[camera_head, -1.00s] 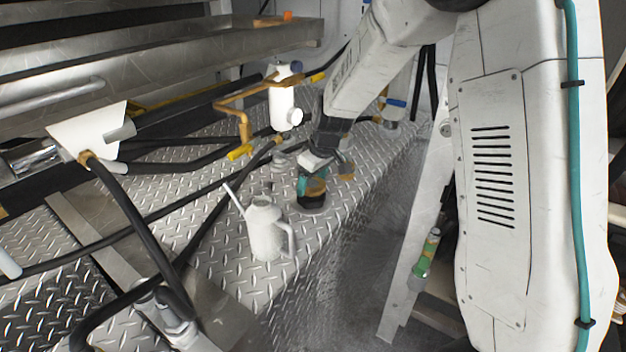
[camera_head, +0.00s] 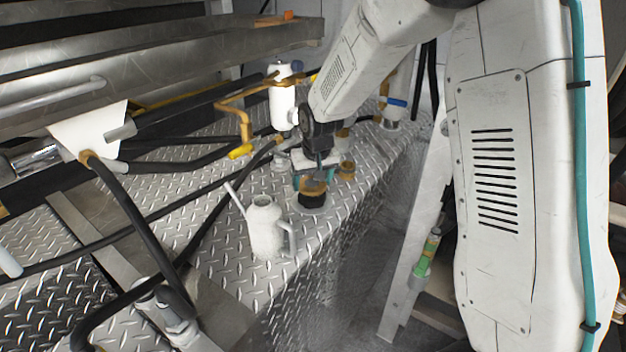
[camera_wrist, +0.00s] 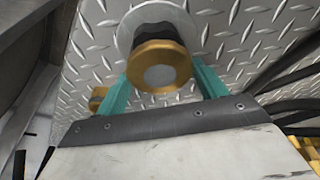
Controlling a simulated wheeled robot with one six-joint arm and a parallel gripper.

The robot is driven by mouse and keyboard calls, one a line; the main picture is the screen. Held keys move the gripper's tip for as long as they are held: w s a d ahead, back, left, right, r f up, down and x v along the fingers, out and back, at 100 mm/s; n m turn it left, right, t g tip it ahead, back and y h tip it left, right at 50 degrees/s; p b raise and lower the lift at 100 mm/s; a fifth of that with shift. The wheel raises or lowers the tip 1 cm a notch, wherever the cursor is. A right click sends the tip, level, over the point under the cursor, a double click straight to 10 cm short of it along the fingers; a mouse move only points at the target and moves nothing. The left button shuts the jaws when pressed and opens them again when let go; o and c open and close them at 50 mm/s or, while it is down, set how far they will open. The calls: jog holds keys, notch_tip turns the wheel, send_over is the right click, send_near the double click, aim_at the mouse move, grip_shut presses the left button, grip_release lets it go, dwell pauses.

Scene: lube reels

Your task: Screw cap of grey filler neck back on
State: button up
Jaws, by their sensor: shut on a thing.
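The cap (camera_head: 311,197) has a black ribbed body and a brass-coloured top with a grey centre. It sits upright over a round grey flange (camera_head: 313,211) on the diamond-plate deck; the cap hides the neck and threads. My gripper (camera_head: 310,184) is above it with its teal fingers around it, shut on it. In the wrist view, my gripper (camera_wrist: 163,80) has one finger on each side of the brass top of the cap (camera_wrist: 158,70). The grey flange (camera_wrist: 128,32) shows behind the black part. I cannot tell how far the cap is seated.
A white watering can (camera_head: 264,230) with a long spout stands in front, left of the gripper. A brass-topped fitting (camera_head: 346,169) is close to its right. A white cylinder (camera_head: 283,107) with an orange-brown pipe stands behind left. Black hoses (camera_head: 180,166) cross the deck at left.

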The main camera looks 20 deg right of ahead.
jog(key=m, duration=0.3)
jog(key=shift+w+h, duration=0.1)
jog(key=shift+h, duration=0.3)
jog(key=shift+a, duration=0.1)
jog(key=m+h, duration=0.1)
jog(key=m, duration=0.3)
jog(key=shift+g, duration=0.3)
jog(key=shift+m, duration=0.5)
jog(key=shift+a, duration=0.1)
jog(key=m+g+h, duration=0.1)
jog(key=m, duration=0.4)
jog(key=shift+w, duration=0.1)
jog(key=m+g, duration=0.1)
jog(key=m, duration=0.4)
jog(key=shift+w+g, duration=0.1)
jog(key=shift+g, duration=0.3)
